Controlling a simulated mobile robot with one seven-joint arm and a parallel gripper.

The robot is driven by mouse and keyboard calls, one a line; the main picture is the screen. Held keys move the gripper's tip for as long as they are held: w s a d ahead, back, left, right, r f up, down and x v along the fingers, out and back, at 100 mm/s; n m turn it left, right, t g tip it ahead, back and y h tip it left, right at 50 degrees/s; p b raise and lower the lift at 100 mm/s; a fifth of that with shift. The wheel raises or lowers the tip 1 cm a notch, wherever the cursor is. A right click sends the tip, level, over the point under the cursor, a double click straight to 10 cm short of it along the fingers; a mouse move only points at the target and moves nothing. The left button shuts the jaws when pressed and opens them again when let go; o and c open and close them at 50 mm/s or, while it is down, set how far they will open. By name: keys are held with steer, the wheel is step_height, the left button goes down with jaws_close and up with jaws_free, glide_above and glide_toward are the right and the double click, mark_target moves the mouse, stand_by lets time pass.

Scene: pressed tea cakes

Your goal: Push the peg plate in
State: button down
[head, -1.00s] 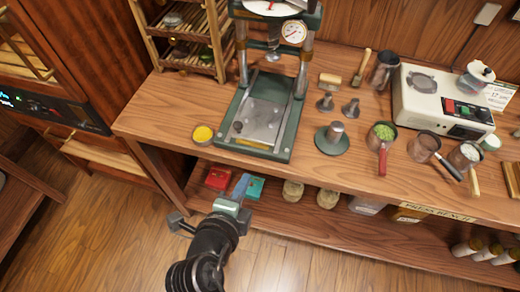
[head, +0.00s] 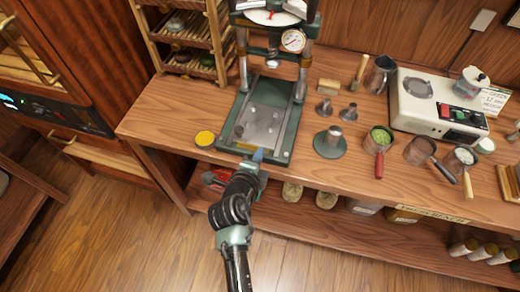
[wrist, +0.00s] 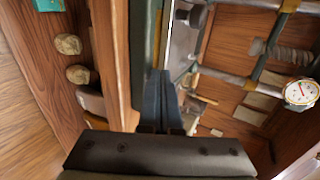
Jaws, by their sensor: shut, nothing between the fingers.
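The peg plate (head: 262,127) is a grey metal plate with small pegs, lying on the green base (head: 226,143) of the tea press on the bench. Its front end lies near the front of the base. My gripper (head: 258,156) is at the front edge of the base, just short of the plate in the head view. Its blue fingers are together and hold nothing. In the wrist view the fingers (wrist: 160,100) point at the press, with the grey plate (wrist: 181,48) beyond them to the right. I cannot tell whether the fingertips touch the plate or base.
A yellow-topped tin (head: 205,138) stands left of the press, and a metal weight on a green disc (head: 330,144) stands right of it. The press column and gauge (head: 293,40) rise behind the plate. A lower shelf (head: 330,222) holds several items.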

steer(key=shift+w+d, duration=0.1)
steer(key=shift+w, duration=0.2)
